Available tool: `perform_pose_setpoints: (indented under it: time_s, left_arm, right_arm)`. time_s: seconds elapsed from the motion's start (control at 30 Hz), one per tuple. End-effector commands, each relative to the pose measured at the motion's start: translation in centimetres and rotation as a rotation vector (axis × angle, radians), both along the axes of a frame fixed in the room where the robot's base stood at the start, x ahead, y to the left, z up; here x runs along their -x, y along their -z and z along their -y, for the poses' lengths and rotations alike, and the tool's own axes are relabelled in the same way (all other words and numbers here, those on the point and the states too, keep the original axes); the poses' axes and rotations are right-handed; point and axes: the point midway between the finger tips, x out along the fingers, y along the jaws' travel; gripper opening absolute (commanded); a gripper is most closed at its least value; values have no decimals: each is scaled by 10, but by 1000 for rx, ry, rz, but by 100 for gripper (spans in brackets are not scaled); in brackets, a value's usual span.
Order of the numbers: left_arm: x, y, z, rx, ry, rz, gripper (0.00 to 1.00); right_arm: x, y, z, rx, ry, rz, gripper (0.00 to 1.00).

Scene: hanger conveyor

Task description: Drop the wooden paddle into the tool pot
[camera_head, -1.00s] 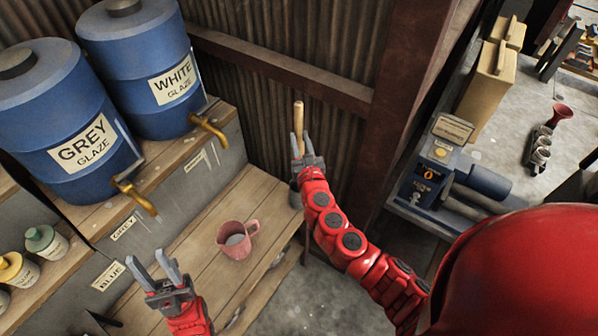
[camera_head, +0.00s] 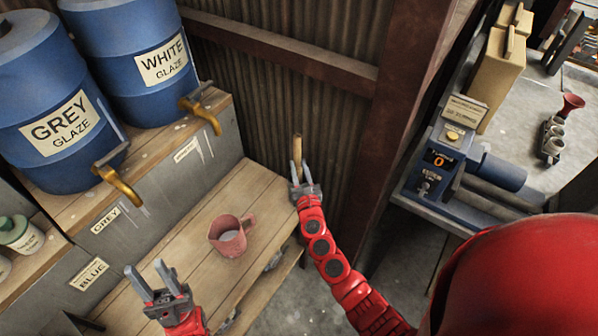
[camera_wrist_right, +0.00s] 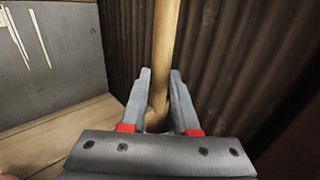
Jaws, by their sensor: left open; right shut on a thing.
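The wooden paddle (camera_head: 297,146) is held by my right gripper (camera_head: 299,170), its pale handle rising above the fingers beside the corrugated wall. In the right wrist view the paddle (camera_wrist_right: 166,45) runs upright between the two fingers (camera_wrist_right: 160,85); its lower end is hidden. The tool pot cannot be made out now; my right gripper and arm cover the area at the bench's right end. My left gripper (camera_head: 147,272) is open and empty, over the front left of the wooden bench.
A pink mug (camera_head: 228,237) stands on the wooden bench (camera_head: 205,215), between the grippers. Blue glaze barrels (camera_head: 60,120) with brass taps (camera_head: 205,112) stand on the shelf at left. A rusty post (camera_head: 400,100) rises right of my right gripper, with a blue machine (camera_head: 440,160) beyond.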

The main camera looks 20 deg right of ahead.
Motion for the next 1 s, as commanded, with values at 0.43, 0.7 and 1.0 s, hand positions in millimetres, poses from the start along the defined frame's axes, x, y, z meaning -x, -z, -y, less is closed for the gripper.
perform_pose_setpoints:
  time_s: [0.43,0.7,1.0]
  left_arm:
    - [0,7,0,0,0,0,42]
    - [0,10,0,0,0,0,42]
    - [0,10,0,0,0,0,42]
  right_arm:
    - [0,7,-1,1,-2,-1,0]
    - [0,11,0,0,-1,0,0]
    - [0,11,0,0,0,-1,59]
